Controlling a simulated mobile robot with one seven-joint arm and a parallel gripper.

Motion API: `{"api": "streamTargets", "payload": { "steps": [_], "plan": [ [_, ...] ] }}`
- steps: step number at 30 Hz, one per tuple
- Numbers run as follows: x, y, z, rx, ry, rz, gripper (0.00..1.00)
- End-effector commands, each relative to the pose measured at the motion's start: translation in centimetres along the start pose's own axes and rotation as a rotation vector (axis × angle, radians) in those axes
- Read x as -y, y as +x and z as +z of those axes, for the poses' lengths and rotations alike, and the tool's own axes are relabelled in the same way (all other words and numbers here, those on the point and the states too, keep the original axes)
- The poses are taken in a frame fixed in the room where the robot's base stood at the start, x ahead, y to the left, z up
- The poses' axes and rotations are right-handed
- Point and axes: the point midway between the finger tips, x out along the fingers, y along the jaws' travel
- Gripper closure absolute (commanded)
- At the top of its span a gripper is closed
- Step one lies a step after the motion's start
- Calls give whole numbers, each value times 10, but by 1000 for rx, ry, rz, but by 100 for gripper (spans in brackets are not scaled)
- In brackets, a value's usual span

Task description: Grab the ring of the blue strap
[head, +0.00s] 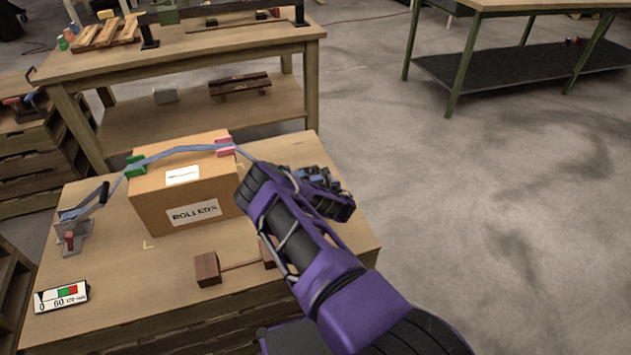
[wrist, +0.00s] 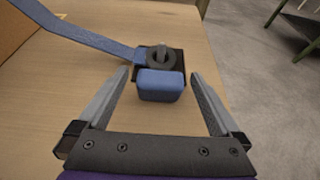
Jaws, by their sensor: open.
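The blue strap (head: 182,151) runs over the cardboard box (head: 190,196) in the head view, from a metal ratchet (head: 76,228) with a raised dark handle at the left to behind my arm. In the wrist view the strap (wrist: 85,36) comes in from the upper left to a dark fitting. A dark grey ring (wrist: 160,60) sits on that fitting, with a blue block (wrist: 160,85) in front. My gripper (wrist: 160,76) is open, one finger on each side of the blue block, with visible gaps. In the head view my arm hides the ring.
Green (head: 135,166) and pink (head: 225,146) protectors sit on the box edges. A wooden handle piece (head: 208,269) and a gauge card (head: 61,296) lie on the tabletop (head: 130,305). Another workbench (head: 200,40) stands behind.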

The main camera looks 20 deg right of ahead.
Motion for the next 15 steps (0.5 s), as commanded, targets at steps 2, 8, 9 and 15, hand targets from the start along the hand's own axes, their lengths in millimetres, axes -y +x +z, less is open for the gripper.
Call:
{"api": "streamTargets", "payload": {
  "steps": [2, 8, 9, 15],
  "plan": [
    [0, 0, 0, 0, 0, 0, 5],
    [0, 0, 0, 0, 0, 0, 41],
    [0, 0, 0, 0, 0, 0, 49],
    [0, 0, 0, 0, 0, 0, 85]
  ]
}}
